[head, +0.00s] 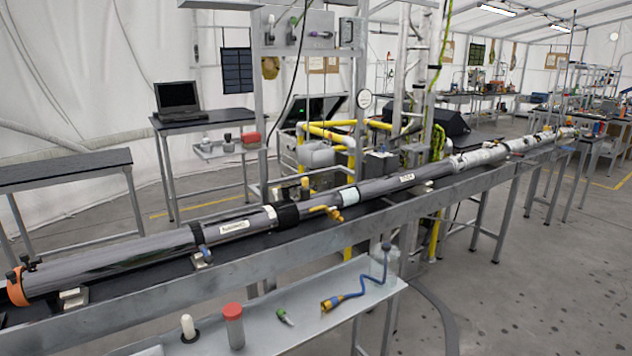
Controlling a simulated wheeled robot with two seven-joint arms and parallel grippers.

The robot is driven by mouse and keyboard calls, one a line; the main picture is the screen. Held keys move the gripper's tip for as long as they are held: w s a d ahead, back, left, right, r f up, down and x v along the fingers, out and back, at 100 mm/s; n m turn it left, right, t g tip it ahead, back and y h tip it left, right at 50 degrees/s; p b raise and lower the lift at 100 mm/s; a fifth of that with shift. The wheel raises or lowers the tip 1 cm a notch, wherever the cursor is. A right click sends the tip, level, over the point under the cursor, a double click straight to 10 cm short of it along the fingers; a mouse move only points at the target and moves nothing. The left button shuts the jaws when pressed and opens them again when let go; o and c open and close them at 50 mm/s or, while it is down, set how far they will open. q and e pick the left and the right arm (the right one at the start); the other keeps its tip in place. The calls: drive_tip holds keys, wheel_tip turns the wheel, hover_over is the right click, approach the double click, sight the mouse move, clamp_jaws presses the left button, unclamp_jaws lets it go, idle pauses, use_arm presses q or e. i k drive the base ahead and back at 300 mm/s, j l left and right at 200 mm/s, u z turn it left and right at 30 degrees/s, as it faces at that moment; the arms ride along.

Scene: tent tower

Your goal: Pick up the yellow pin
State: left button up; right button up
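A small yellow piece (326,211), which looks like the yellow pin, sits against the near side of the long grey tube (120,258), around the middle of the picture. It is too small to tell how it is fixed there. Another yellow part, a connector (329,304) on a blue coiled cable (362,290), lies on the low metal shelf (300,333). Neither of my grippers shows in the head view.
The tube lies along a long metal bench (225,277). The shelf also holds a red-capped container (234,326), a white-tipped item (188,327) and a small green item (284,317). A laptop (178,98) stands on a back table. Floor at the right is open.

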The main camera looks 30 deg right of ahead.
sight(305, 182)
drive_tip(key=i+l, duration=0.1)
drive_tip(key=l, duration=0.35)
drive_tip(key=i+l, duration=0.1)
drive_tip(key=l, duration=0.35)
drive_tip(key=i+l, duration=0.1)
drive_tip(key=l, duration=0.3)
drive_tip(key=i+l, duration=0.15)
drive_tip(key=l, duration=0.3)
drive_tip(key=i+l, duration=0.1)
drive_tip(key=l, duration=0.35)
drive_tip(key=i+l, duration=0.1)
drive_tip(key=l, duration=0.35)
drive_tip(key=z, duration=0.05)
